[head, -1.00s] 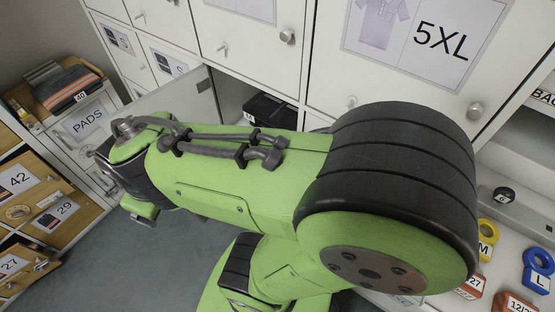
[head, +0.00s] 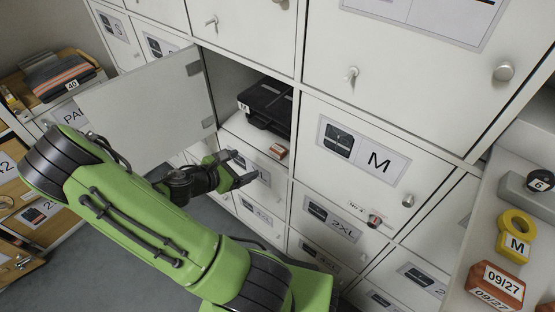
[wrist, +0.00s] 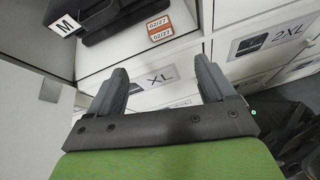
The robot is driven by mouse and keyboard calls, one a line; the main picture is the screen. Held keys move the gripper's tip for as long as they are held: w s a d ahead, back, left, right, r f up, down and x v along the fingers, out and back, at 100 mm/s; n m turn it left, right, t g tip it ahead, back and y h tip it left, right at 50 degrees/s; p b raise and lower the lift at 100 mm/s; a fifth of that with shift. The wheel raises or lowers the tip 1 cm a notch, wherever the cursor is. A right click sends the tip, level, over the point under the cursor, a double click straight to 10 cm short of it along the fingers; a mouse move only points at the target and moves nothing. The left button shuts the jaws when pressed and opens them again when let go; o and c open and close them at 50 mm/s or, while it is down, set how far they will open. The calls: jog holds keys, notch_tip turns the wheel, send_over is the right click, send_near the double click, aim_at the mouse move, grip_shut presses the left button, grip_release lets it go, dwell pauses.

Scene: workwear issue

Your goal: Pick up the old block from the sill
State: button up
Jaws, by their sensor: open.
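A small orange-and-white block (head: 278,152) sits on the front sill of the open locker compartment, in front of a black case. In the wrist view the block (wrist: 160,28) reads 02/27 and lies beyond the fingertips, near the compartment's edge. My gripper (head: 239,167) is open and empty, just outside the compartment, to the left of and below the block in the head view. In the wrist view both fingers of my gripper (wrist: 161,72) are spread apart, with the XL locker front behind them.
The black case (head: 266,106), tagged M, fills much of the compartment. At right, a shelf holds a 09/27 block (head: 497,285), a yellow M ring (head: 516,237) and a black 6 piece (head: 540,181).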

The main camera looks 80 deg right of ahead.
aim_at(278, 149)
jog(key=s+d+f+b, duration=0.1)
jog(key=s+d+f, duration=0.1)
jog(key=d, duration=0.3)
jog(key=s+d+f+n+b, duration=0.1)
jog(key=s+d+f+b, duration=0.1)
jog(key=d, duration=0.3)
jog(key=s+d+f+n+h+b, duration=0.1)
jog(key=s+d+f, duration=0.2)
jog(key=d, duration=0.2)
jog(key=shift+s+f+b, duration=0.15)
jog(key=shift+s+b, duration=0.1)
jog(key=shift+b, duration=0.1)
jog(key=c, duration=1)
jog(key=shift+c, duration=0.2)
